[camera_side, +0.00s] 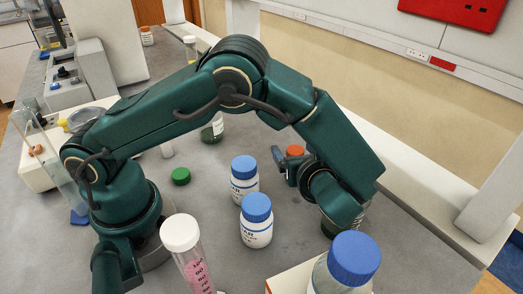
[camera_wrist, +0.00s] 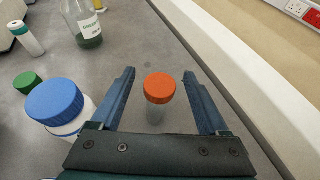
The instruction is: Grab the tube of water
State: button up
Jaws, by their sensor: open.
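An orange-capped clear tube (camera_wrist: 156,112) stands upright on the grey bench in the wrist view, between the two fingers of my gripper (camera_wrist: 158,90). My gripper is open, with a visible gap on each side of the tube. In the side view the tube's orange cap (camera_side: 295,151) shows just beyond my gripper (camera_side: 284,162). The tube's lower body is hidden there by my gripper. I cannot tell from these views whether the tube holds water.
Two white bottles with blue caps, one nearer (camera_side: 256,222) and one farther (camera_side: 244,181), stand left of my gripper. A green cap (camera_side: 180,176), a pink-filled tube (camera_side: 189,254) and a large blue-capped bottle (camera_side: 348,264) are nearby. A wall ledge (camera_side: 425,190) runs along the right.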

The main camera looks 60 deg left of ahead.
jog(key=shift+x, duration=1.25)
grip_shut()
jog(key=shift+r, duration=0.1)
